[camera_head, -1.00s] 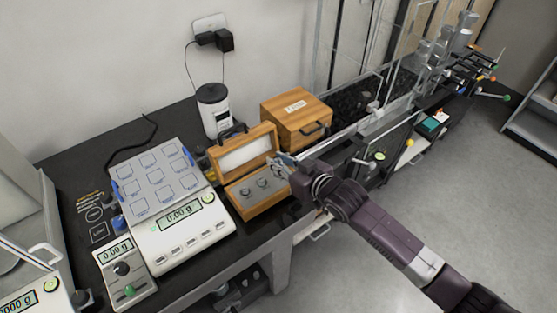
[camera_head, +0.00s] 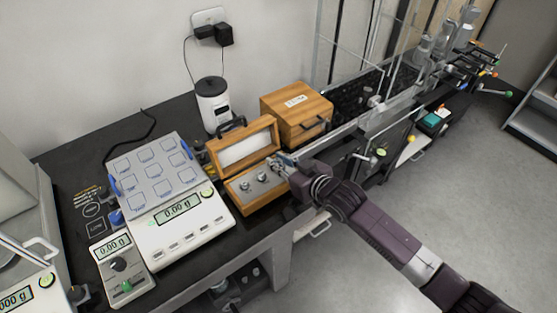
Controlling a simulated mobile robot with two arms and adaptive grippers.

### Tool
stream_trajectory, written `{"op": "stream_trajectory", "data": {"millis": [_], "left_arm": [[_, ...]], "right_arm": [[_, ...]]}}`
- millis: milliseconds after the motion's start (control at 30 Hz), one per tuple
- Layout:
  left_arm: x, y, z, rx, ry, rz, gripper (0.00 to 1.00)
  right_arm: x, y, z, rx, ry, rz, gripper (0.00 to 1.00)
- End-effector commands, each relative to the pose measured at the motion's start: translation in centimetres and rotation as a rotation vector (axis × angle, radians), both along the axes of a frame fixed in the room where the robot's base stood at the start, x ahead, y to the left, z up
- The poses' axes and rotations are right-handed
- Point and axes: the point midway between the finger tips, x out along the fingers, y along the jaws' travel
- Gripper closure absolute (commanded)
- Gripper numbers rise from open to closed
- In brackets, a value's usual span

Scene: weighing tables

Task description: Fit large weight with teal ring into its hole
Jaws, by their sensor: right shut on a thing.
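The open wooden weight case (camera_head: 262,204) stands on the black table, its lid tilted back with a pale lining (camera_head: 245,148). Two metal weights (camera_head: 254,181) sit in the left and middle part of its tray. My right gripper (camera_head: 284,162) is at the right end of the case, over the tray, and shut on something. The held thing is mostly hidden by the fingers, so I cannot make out a teal ring or the hole beneath it. My left gripper is not in view.
A scale with a grid plate (camera_head: 180,226) stands left of the case, and a smaller meter (camera_head: 120,262) beside it. A closed wooden box (camera_head: 297,113) stands behind the gripper. A white and black canister (camera_head: 213,105) is behind the case. Glass panels rise at the right.

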Motion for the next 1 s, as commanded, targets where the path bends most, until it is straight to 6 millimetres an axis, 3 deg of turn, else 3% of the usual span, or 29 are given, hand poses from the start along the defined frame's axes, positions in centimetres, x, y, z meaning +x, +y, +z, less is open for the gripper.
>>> {"op": "stream_trajectory", "data": {"millis": [200, 233, 400, 767, 1000], "left_arm": [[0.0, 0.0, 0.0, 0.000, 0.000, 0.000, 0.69], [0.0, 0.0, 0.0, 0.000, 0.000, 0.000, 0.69], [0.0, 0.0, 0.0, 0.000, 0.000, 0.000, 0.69], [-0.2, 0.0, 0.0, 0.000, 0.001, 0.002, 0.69], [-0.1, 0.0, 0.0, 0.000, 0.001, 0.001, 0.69]], "right_arm": [[0.0, 0.0, 0.1, 0.002, -0.002, 0.000, 1.00], [0.0, 0.0, 0.1, 0.002, -0.002, 0.000, 0.82], [0.0, 0.0, 0.1, 0.001, -0.002, 0.000, 0.63], [-0.3, -0.3, 0.1, 0.000, 0.000, 0.000, 0.63], [-2.9, -2.2, 1.4, -0.002, 0.000, 0.001, 0.63]]}}
